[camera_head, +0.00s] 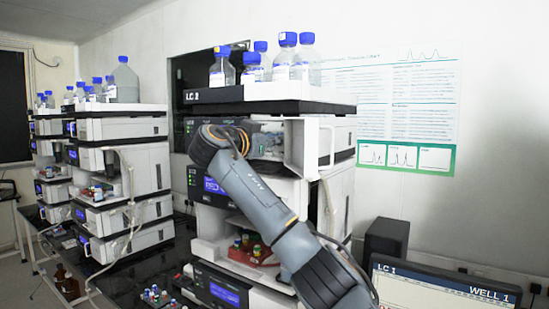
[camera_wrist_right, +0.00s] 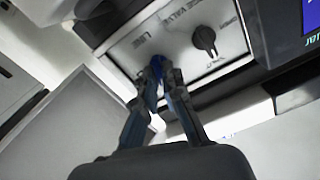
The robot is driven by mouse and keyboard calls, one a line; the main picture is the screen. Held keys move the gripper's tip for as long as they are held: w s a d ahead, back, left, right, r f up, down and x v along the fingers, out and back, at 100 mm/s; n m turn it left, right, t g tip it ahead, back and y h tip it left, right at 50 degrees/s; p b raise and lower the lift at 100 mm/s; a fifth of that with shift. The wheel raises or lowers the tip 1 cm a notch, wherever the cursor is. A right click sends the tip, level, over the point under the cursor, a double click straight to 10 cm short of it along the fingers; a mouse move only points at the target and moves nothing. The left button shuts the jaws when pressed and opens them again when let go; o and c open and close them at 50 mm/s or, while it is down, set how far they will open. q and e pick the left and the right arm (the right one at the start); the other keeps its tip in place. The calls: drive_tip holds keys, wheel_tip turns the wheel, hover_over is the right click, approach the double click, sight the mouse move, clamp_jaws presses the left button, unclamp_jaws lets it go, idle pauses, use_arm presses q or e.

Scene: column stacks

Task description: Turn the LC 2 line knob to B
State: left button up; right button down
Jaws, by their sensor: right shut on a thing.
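The LC 2 stack (camera_head: 205,96) stands in the middle of the head view. My right arm reaches across its front; its wrist hides the gripper there. In the right wrist view a panel (camera_wrist_right: 130,45) carries the words LINE and PURGE VALVE. My right gripper (camera_wrist_right: 159,68) is shut at the LINE spot, with its fingertips around the line knob, which they almost wholly hide. I cannot read its pointer or position. A second black knob (camera_wrist_right: 205,41), by PURGE VALVE, stands clear to the right of the fingers. My left gripper is not in view.
A white open door or frame (camera_head: 325,150) juts out to the right of my wrist. Blue-capped bottles (camera_head: 222,70) stand on top of the stack. Another stack (camera_head: 118,130) is at the left. A monitor (camera_head: 440,290) labelled LC 1 is at the lower right.

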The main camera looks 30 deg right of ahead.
drive_tip(key=shift+f+m+b, duration=0.3)
drive_tip(key=shift+m+b, duration=0.25)
drive_tip(key=shift+m, duration=0.45)
drive_tip(key=m+b, duration=0.1)
drive_tip(key=m, duration=0.2)
drive_tip(key=shift+r+m, duration=0.1)
drive_tip(key=shift+m, duration=0.2)
drive_tip(key=m, duration=0.3)
drive_tip(key=shift+m, duration=0.3)
use_arm(q)
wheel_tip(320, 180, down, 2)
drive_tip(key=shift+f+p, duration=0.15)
drive_tip(key=shift+p, duration=0.35)
use_arm(e)
drive_tip(key=m, duration=0.5)
drive_tip(key=c, duration=1.8)
unclamp_jaws()
drive_tip(key=shift+o, duration=0.3)
drive_tip(key=shift+s, duration=0.1)
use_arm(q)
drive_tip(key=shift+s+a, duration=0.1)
use_arm(e)
drive_tip(key=v, duration=1.2)
